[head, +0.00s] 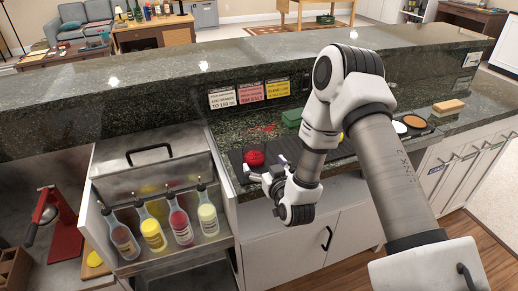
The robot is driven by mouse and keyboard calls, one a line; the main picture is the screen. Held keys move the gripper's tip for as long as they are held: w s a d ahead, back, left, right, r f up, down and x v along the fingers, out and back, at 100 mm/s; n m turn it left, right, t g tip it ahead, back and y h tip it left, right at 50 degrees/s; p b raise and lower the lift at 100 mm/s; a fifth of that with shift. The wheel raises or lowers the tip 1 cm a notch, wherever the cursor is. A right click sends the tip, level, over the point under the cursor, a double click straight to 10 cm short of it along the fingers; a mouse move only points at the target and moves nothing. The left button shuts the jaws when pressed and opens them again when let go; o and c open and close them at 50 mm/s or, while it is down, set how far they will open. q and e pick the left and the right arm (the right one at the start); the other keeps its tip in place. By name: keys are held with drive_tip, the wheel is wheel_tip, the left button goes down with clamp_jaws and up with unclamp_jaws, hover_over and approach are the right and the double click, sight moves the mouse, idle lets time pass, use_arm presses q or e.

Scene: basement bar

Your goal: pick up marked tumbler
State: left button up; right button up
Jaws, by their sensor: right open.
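I cannot make out a tumbler for certain in the head view. My right gripper (264,172) is open at the front edge of the counter, beside a dark ribbed mat (237,163). A round red thing (253,157) sits on the mat just beyond the fingers. Small pale and bluish parts show at the fingers; I cannot tell whether any of them is glass. My right arm hides part of the counter behind it. My left gripper is not in view.
An open steel bin at left holds several bottles with pour spouts (181,227). A raised stone ledge (150,85) runs behind, bearing three label cards (250,93). A green box (292,118), a sponge (448,106) and round dishes (414,122) stand farther along. A red press (62,225) stands far left.

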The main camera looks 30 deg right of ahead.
sight(256, 158)
drive_tip(key=shift+w+a+r+p, duration=0.25)
drive_tip(key=shift+w+a+r, duration=0.15)
drive_tip(key=shift+r, duration=0.2)
drive_tip(key=shift+w+a+r+p, duration=0.3)
drive_tip(key=shift+a+r, duration=0.2)
drive_tip(key=shift+r, duration=0.1)
drive_tip(key=shift+w, duration=0.8)
drive_tip(key=shift+w+d+f, duration=0.8)
drive_tip(key=shift+w+d, duration=0.05)
drive_tip(key=shift+w, duration=0.15)
drive_tip(key=shift+s, duration=0.1)
drive_tip(key=shift+s+a+r, duration=0.1)
drive_tip(key=shift+r, duration=0.1)
drive_tip(key=shift+a, duration=0.15)
drive_tip(key=c, duration=0.5)
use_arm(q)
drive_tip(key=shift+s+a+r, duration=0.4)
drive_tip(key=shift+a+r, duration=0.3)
use_arm(e)
drive_tip(key=c, duration=1)
drive_tip(key=shift+o, duration=0.2)
drive_tip(key=shift+r, duration=0.1)
